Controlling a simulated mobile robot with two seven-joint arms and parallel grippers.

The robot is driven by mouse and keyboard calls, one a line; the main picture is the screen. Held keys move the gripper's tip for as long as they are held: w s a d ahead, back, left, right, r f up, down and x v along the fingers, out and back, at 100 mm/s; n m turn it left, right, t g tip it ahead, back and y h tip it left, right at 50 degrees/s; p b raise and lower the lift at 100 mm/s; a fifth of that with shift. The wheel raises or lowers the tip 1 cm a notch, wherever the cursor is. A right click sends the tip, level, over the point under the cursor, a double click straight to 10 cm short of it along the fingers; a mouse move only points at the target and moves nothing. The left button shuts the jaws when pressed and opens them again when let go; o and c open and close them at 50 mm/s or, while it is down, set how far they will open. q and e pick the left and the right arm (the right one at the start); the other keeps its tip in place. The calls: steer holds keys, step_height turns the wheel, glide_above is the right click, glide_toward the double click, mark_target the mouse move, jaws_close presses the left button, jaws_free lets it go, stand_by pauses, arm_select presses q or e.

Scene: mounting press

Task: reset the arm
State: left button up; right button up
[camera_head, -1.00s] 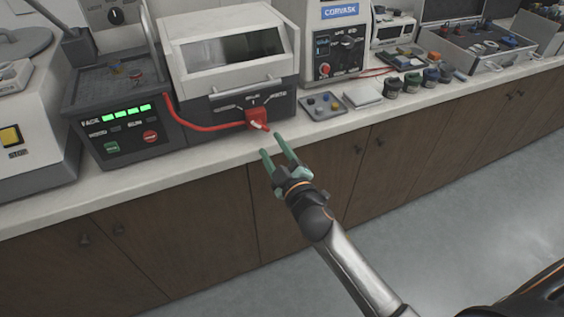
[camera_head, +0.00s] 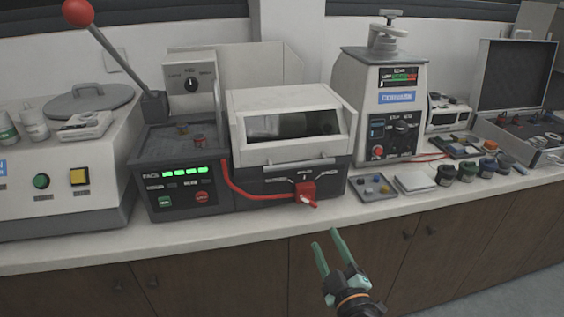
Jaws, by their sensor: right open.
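My right gripper (camera_head: 333,252) has green fingers. It is open and empty, in front of the counter's front edge at the lower middle of the view. Its fingers point up toward the counter, below and right of a red knob. The red knob (camera_head: 305,190) sits on the front of the white-hooded machine (camera_head: 290,125). My left gripper is not in view.
A long lever with a red ball (camera_head: 77,12) rises at the left above the control box (camera_head: 180,185) with green lights. A small tray (camera_head: 373,187), a white pad (camera_head: 415,182) and several dark jars (camera_head: 446,175) stand right of the hooded machine. The white counter (camera_head: 230,228) has a clear front strip.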

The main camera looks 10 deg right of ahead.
steer(key=s+a+f+m+g+y+p, duration=0.1)
steer(key=s+f+m+g+p, duration=0.5)
steer(key=s+f, duration=1.1)
steer(key=s+m+g, duration=0.1)
steer(key=s+g, duration=0.1)
steer(key=s, duration=0.1)
steer(key=shift+a+f+g+y, duration=0.15)
steer(key=shift+f+g+y, duration=0.15)
steer(key=shift+y, duration=0.1)
